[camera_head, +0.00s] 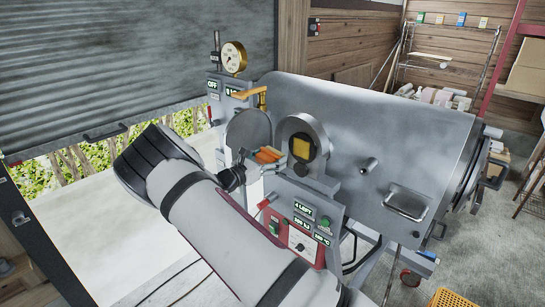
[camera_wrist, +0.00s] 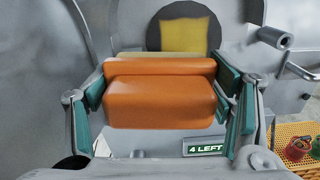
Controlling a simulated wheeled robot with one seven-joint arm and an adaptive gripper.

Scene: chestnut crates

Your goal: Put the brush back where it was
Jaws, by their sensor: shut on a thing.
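My gripper (camera_head: 252,167) is shut on an orange block with a pale strip along its far edge, which I take to be the brush (camera_head: 268,155). In the wrist view the brush (camera_wrist: 160,102) lies across between the teal finger pads of my gripper (camera_wrist: 163,88). It is held in front of the grey machine (camera_head: 365,125), near its round port with a yellow square (camera_head: 301,147). The yellow square also shows behind the brush in the wrist view (camera_wrist: 183,36). Whether the brush touches the machine I cannot tell. No bare brush holder can be made out.
A round grey plate (camera_head: 247,130) and an orange lever (camera_head: 255,97) stand close to my gripper. Below is a control panel (camera_head: 301,235) with a display reading "4 LEFT". A yellow crate (camera_head: 452,299) is at the lower right. A pale counter (camera_head: 105,215) lies left.

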